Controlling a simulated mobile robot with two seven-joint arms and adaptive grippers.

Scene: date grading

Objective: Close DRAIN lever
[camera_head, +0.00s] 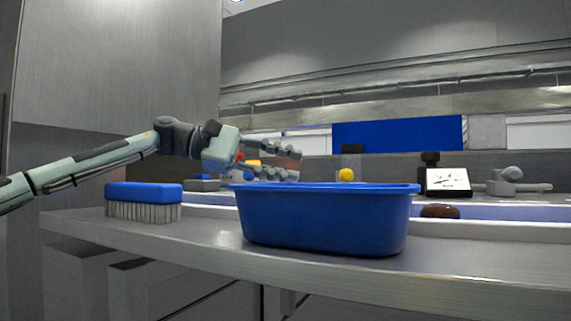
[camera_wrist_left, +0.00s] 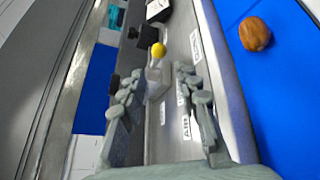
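My left gripper (camera_head: 296,164) reaches in from the left above the back of the counter, behind the blue tub. Its fingers are apart with nothing held; the wrist view also shows this gripper (camera_wrist_left: 155,77) open. A yellow ball knob (camera_head: 346,175) stands to the right of the fingertips; in the wrist view the knob (camera_wrist_left: 158,50) is just beyond them, between the finger lines. A grey lever-like fitting (camera_head: 512,176) is at the far right. White labels (camera_wrist_left: 196,45) lie on the grey panel; I cannot read which says DRAIN. My right gripper is not in view.
A blue tub (camera_head: 325,222) and a blue brush (camera_head: 143,194) stand on the front counter. A brown date (camera_head: 440,211) lies on the blue belt (camera_wrist_left: 278,90). A white-screened device (camera_head: 447,180) stands at the back right.

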